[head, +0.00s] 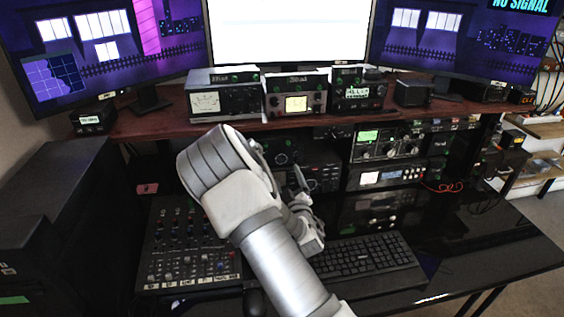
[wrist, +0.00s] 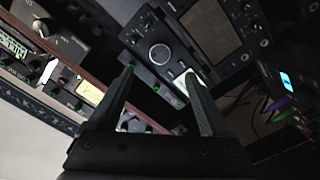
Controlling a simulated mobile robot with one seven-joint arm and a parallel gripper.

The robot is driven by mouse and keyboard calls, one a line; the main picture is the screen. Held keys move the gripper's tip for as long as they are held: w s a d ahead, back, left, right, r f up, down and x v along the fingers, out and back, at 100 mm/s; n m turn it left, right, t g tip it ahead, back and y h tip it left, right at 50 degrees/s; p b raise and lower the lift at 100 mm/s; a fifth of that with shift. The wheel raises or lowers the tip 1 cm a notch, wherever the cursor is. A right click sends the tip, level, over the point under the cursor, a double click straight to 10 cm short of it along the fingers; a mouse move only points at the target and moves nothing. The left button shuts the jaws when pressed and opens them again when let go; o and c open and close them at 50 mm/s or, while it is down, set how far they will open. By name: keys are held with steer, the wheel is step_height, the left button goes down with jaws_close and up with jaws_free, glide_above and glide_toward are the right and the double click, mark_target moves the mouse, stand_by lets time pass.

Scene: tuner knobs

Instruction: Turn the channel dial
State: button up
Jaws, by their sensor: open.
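My gripper (wrist: 160,73) is open and empty in the wrist view, its two dark fingers spread apart. Just beyond the fingertips is a black radio (wrist: 190,45) with a round knob (wrist: 159,54), a dark screen and small buttons. I cannot tell from labels which knob is the channel dial. In the head view my gripper (head: 303,190) is partly hidden by my arm, in front of black radio gear (head: 324,177) under the shelf. No contact with a knob is visible.
A reddish shelf (head: 150,124) carries several radios and meters, with monitors above. A mixing console (head: 185,250) and a keyboard (head: 362,256) lie on the dark desk below my arm.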

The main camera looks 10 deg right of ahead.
mark_target(281, 159)
steer(key=w, duration=0.9)
jaws_close()
steer(key=shift+m, duration=0.3)
steer(key=m+b, duration=0.3)
steer(key=b, duration=0.1)
steer(key=shift+f, duration=0.15)
steer(key=m+b, duration=0.4)
steer(key=shift+r+b, duration=0.2)
steer(key=shift+b, duration=0.2)
